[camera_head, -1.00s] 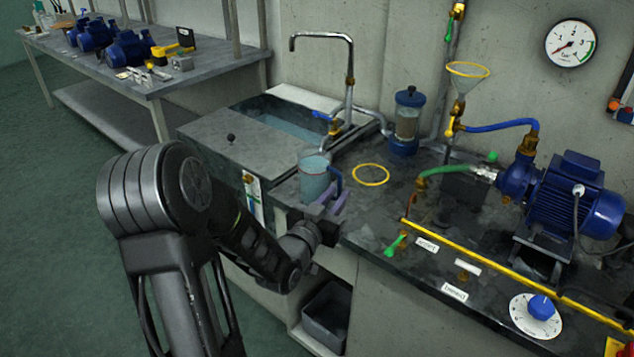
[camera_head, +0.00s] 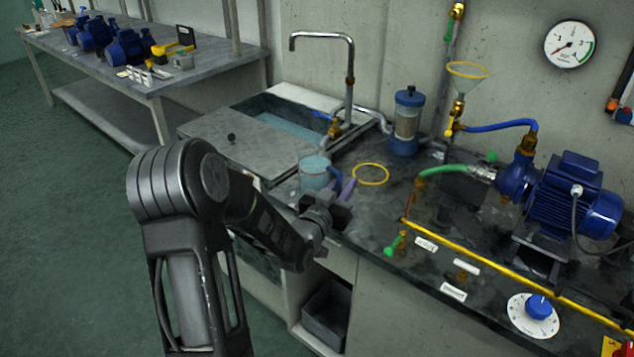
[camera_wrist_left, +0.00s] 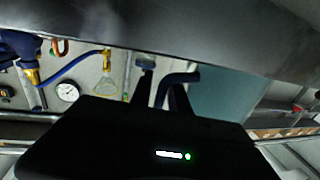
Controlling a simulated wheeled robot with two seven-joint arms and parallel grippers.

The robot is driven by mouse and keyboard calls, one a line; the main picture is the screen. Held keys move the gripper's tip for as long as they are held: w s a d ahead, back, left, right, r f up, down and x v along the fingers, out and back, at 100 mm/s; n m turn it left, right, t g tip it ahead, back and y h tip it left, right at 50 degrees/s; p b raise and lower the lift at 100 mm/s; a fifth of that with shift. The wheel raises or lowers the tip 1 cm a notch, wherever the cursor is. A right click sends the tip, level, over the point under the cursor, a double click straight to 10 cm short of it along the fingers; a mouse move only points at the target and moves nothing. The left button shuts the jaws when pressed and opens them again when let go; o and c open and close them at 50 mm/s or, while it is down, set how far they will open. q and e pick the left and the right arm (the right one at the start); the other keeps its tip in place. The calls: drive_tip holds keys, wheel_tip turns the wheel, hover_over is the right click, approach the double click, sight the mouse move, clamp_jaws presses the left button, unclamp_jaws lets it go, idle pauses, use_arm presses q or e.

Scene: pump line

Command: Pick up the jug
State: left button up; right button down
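The jug (camera_head: 313,175) is a clear blue-tinted vessel standing upright on the dark worktop beside the sink, its blue handle (camera_head: 337,179) facing right. My left gripper (camera_head: 341,187) is at the handle, a purple finger just right of it; the other finger is mostly hidden. In the left wrist view the teal jug wall (camera_wrist_left: 220,98) fills the right middle, with the dark handle (camera_wrist_left: 180,77) beside it. There the gripper's fingers (camera_wrist_left: 163,92) look apart, with the handle near or between them. Contact cannot be told. My right gripper is not in view.
A yellow ring (camera_head: 370,174) lies flat right of the jug. The sink (camera_head: 283,128) and its tap (camera_head: 350,75) are behind. A blue-capped filter (camera_head: 406,122) and the blue pump (camera_head: 575,200) stand further right. A yellow edge strip (camera_head: 480,259) crosses the worktop.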

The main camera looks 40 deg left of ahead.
use_arm(q)
clamp_jaws()
drive_tip(key=shift+r, duration=0.1)
idle(1.2)
